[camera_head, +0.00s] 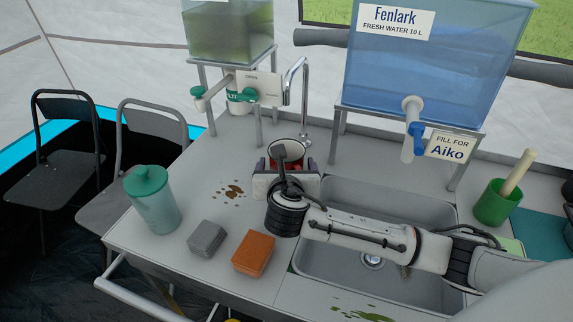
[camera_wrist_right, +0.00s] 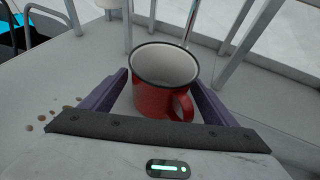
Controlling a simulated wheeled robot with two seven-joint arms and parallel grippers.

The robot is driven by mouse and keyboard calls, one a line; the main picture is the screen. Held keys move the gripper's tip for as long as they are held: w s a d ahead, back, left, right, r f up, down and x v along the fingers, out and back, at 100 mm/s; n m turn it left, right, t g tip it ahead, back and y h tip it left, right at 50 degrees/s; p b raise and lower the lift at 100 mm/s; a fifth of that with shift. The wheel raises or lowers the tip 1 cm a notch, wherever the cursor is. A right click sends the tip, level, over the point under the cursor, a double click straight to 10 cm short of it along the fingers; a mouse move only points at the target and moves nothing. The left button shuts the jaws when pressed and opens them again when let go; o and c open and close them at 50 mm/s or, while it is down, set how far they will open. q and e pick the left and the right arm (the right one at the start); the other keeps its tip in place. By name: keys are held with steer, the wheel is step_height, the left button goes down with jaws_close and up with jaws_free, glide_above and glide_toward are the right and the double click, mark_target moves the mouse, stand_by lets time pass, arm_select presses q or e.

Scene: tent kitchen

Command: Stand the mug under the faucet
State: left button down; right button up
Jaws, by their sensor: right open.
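The red enamel mug (camera_head: 293,146), with a white inside and dark rim, appears upright on the counter left of the sink. The right wrist view shows the mug (camera_wrist_right: 162,97) between the purple fingers of my open right gripper (camera_wrist_right: 158,84), its handle toward the right finger. In the head view my right gripper (camera_head: 286,170) hides much of it. A chrome faucet (camera_head: 304,103) rises just behind the mug. The blue Fenlark tank (camera_head: 437,70) has a white spout with a blue tap (camera_head: 415,130) above the sink's back edge. My left gripper is out of view.
The steel sink (camera_head: 328,267) lies under my right arm. A green-lidded jug (camera_head: 153,205), grey block (camera_head: 206,239) and orange block (camera_head: 253,254) stand front left. A green tank (camera_head: 228,32) on a metal stand is behind. A green cup (camera_head: 496,204) stands right of the sink.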

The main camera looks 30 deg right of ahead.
steer(key=p+v, duration=0.1)
steer(key=v, duration=1.1)
steer(key=shift+r, duration=0.1)
